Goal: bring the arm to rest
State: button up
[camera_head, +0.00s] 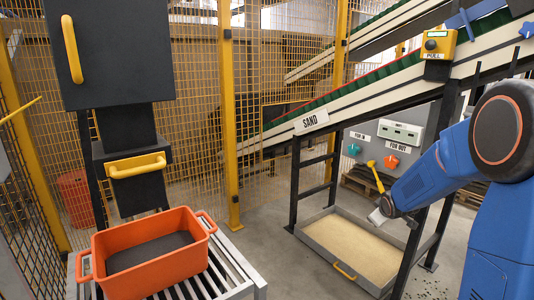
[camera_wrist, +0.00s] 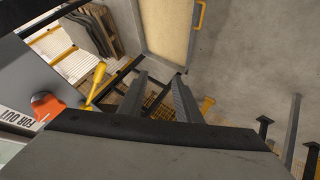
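My blue arm (camera_head: 430,178) enters from the right in the head view and reaches left and down. My gripper (camera_head: 378,216) is at its end, in front of the sand tray's right part and above floor level. In the wrist view my gripper (camera_wrist: 160,80) shows two dark fingers with a clear gap between them. It is open, and nothing is between the fingers.
A sand tray (camera_head: 315,240) lies under the conveyor stand; its rim shows in the wrist view (camera_wrist: 182,68). An orange tub (camera_head: 150,275) sits on a slatted table at left. A yellow lever (camera_head: 375,176) and a panel with FOR IN and FOR OUT knobs are close behind my gripper.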

jog(key=s+a+r+m+g, duration=0.1)
jog(key=s+a+r, duration=0.15)
jog(key=s, duration=0.55)
jog(key=s+a+r+m, duration=0.2)
jog(key=s+r, duration=0.2)
jog(key=s, duration=0.3)
jog(key=s+a+r+m+g, duration=0.1)
jog(key=s+a+r, duration=0.25)
jog(key=s, duration=0.45)
jog(key=s+a+m+g, duration=0.1)
jog(key=s+a, duration=0.1)
jog(key=s, duration=1)
jog(key=s+a+m+g+y, duration=0.1)
jog(key=s+a, duration=0.2)
jog(key=s, duration=0.9)
jog(key=shift+a+f+m+y, duration=0.2)
jog(key=shift+a+m+y, duration=0.1)
jog(key=shift+m, duration=0.1)
jog(key=shift+w, duration=0.1)
